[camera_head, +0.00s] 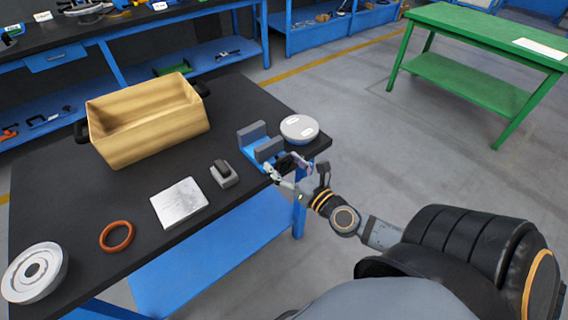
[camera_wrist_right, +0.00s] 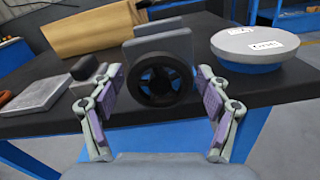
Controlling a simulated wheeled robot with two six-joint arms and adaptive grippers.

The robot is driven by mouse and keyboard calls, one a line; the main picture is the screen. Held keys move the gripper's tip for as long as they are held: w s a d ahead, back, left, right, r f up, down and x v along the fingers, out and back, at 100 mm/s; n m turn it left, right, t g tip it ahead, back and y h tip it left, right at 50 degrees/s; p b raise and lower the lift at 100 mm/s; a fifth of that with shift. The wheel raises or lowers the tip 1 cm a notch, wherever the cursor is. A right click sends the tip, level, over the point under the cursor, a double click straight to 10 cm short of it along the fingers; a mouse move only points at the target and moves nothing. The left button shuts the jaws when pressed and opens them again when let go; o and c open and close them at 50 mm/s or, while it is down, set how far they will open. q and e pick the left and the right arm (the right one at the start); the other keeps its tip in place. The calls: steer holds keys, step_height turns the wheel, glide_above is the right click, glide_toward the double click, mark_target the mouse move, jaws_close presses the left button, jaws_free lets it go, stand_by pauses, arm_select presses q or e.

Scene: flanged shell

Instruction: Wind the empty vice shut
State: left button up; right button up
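The vice stands at the table's right edge, with a blue base (camera_head: 248,154) and two grey jaws. The far jaw (camera_head: 251,132) and the near jaw (camera_head: 269,149) are apart, with nothing seen between them. Its black handwheel (camera_wrist_right: 160,82) faces my right wrist camera in front of the near jaw. My right gripper (camera_head: 291,170) is at the wheel. In the wrist view its fingers (camera_wrist_right: 161,78) are spread, one on each side of the wheel, with a thin gap seen at each side; contact cannot be made out. My left gripper is not in view.
A round grey lidded part (camera_head: 299,128) stands close right of the vice. A grey block (camera_head: 224,174), a metal plate (camera_head: 180,203), an orange ring (camera_head: 116,236), a flanged disc (camera_head: 35,272) and a tan bin (camera_head: 150,122) are on the black table. A green table (camera_head: 480,35) stands apart.

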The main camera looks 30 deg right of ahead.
steer(key=c, duration=0.8)
